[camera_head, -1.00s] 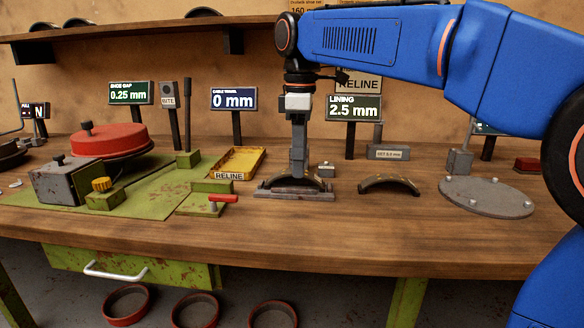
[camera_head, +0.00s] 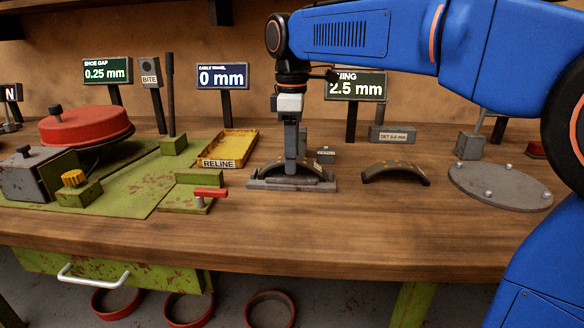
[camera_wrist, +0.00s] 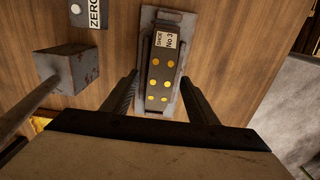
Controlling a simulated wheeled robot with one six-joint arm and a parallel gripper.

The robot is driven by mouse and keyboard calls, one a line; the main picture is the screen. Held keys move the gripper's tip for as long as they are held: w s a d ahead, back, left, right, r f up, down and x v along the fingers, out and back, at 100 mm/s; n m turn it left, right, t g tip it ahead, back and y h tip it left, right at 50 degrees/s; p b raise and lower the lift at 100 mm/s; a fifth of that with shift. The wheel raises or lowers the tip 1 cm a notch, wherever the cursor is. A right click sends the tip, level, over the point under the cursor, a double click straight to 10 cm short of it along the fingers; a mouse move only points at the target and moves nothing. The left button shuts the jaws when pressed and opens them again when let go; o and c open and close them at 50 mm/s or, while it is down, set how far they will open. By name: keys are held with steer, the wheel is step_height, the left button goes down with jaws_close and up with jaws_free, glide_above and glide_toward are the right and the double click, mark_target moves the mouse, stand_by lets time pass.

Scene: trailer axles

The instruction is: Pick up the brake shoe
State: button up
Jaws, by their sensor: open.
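A dark, curved brake shoe (camera_head: 308,173) lies arched on a flat grey holder (camera_head: 262,183) on the bench. In the wrist view the brake shoe (camera_wrist: 162,72) shows a "SHOE No 3" label and several yellow rivet spots. My gripper (camera_head: 291,172) points straight down over the shoe in the head view. In the wrist view my gripper (camera_wrist: 159,80) is open, with one finger on each side of the shoe. I see gaps between the fingers and the shoe's sides. The middle of the shoe is partly hidden by the gripper in the head view.
A second curved shoe (camera_head: 395,173) lies to the right, near a grey round plate (camera_head: 500,188) with studs. A yellow RELINE tray (camera_head: 228,149) and a red-handled clamp (camera_head: 210,193) stand to the left. The front of the bench is clear.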

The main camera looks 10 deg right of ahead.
steer(key=shift+f, duration=0.85)
jaws_close()
steer(key=shift+r, duration=0.85)
steer(key=shift+s+a+r, duration=0.1)
steer(key=shift+s+r, duration=0.15)
steer(key=shift+r, duration=0.25)
steer(key=shift+s+r, duration=0.2)
steer(key=shift+r, duration=0.25)
steer(key=s+a, duration=0.1)
steer(key=s, duration=0.4)
steer(key=s+a, duration=0.1)
steer(key=s, duration=0.5)
steer(key=s+a, duration=0.1)
steer(key=s, duration=0.5)
steer(key=shift+a, duration=0.15)
